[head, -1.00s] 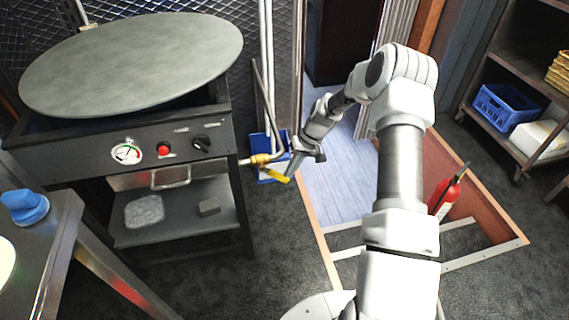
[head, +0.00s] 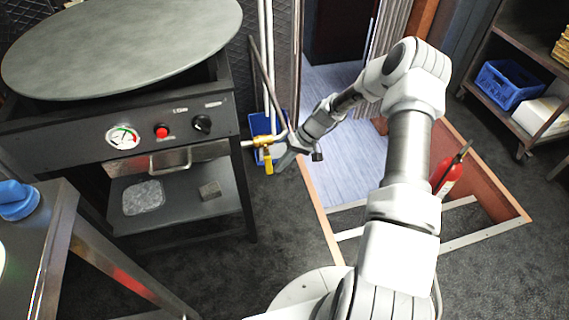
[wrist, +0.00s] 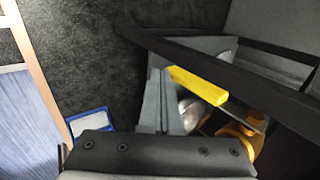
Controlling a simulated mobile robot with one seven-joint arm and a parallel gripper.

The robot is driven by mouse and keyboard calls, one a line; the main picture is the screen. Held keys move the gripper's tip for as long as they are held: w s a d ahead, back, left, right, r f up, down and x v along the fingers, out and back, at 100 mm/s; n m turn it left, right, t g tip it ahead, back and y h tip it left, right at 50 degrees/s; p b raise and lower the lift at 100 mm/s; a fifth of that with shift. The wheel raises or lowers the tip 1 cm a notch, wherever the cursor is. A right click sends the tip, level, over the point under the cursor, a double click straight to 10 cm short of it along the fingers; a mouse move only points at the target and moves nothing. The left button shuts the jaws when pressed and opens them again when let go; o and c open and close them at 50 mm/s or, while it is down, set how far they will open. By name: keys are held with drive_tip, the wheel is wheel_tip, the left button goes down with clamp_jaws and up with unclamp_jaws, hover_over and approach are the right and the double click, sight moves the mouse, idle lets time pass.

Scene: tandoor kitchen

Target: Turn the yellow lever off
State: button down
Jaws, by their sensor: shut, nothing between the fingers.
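The yellow lever (head: 268,161) hangs nearly straight down from a brass valve (head: 262,141) on the pipe at the right side of the stove. My gripper (head: 280,162) is shut and empty, just right of the lever, close to it or touching; I cannot tell which. In the wrist view the yellow lever (wrist: 200,85) lies right beside the shut fingers of my gripper (wrist: 162,75), and the brass valve (wrist: 238,138) shows lower right, partly hidden.
The stove (head: 70,140) with a large round griddle (head: 125,45) stands at left. A blue bin (head: 262,124) is behind the valve. A fire extinguisher (head: 447,178) stands at right. Dark floor is free in front of the valve.

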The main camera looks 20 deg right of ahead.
drive_tip(key=shift+a+f+y, duration=0.1)
drive_tip(key=shift+a+y, duration=0.2)
drive_tip(key=shift+y, duration=0.1)
idle(0.3)
drive_tip(key=p+v, duration=0.5)
drive_tip(key=v, duration=1.2)
drive_tip(key=shift+d+r, duration=0.1)
drive_tip(key=shift+r, duration=0.15)
